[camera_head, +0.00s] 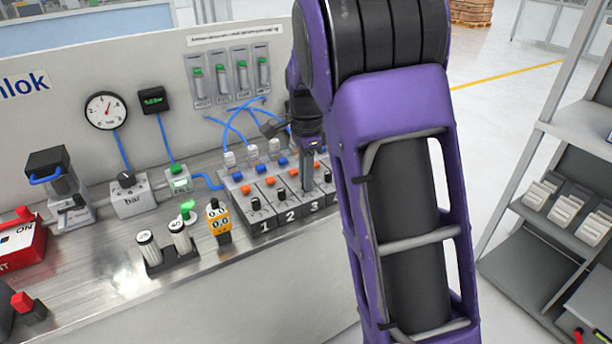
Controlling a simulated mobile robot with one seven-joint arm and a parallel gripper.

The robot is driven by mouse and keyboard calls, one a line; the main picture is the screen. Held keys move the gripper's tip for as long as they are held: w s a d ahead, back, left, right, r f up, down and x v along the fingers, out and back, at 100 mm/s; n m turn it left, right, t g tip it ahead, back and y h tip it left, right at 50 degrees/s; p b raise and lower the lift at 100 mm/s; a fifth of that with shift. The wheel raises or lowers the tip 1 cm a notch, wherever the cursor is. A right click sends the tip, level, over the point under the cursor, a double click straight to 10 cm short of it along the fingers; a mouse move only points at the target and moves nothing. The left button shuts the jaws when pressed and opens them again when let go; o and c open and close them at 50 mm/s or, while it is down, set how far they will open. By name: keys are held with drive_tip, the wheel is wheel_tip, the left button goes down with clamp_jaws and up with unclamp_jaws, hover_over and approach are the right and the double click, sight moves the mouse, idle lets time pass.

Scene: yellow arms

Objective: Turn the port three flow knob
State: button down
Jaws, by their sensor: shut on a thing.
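A dark valve block (263,224) stands on the metal bench with white numbers 1, 2 and 3 on its front. Small black flow knobs stand on top behind the numbers; the port one knob (255,204) and port two knob (281,196) are in clear view. My gripper (307,181) points down at the port three position, just behind the number 3. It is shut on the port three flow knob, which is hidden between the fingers. The knob's angle cannot be seen. A further knob (328,177) shows close to the right.
Blue tubes (238,127) loop behind the block, close to my gripper. A pressure gauge (106,110) is on the back panel. My purple arm hides the bench's right part.

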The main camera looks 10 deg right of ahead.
drive_tip(key=shift+r+n, duration=0.1)
drive_tip(key=shift+n, duration=0.2)
drive_tip(key=n+p, duration=0.3)
drive_tip(key=n, duration=0.2)
drive_tip(key=shift+n, duration=0.3)
drive_tip(key=n+p, duration=0.1)
drive_tip(key=n, duration=0.2)
drive_tip(key=shift+n, duration=0.3)
drive_tip(key=n+p, duration=0.1)
drive_tip(key=n, duration=0.2)
drive_tip(key=shift+n, duration=0.3)
drive_tip(key=n+p, duration=0.1)
drive_tip(key=n, duration=0.2)
drive_tip(key=shift+n, duration=0.3)
drive_tip(key=n+p, duration=0.1)
drive_tip(key=n, duration=0.2)
drive_tip(key=shift+n, duration=0.3)
drive_tip(key=n+p, duration=0.1)
drive_tip(key=n, duration=0.5)
drive_tip(key=shift+p, duration=0.3)
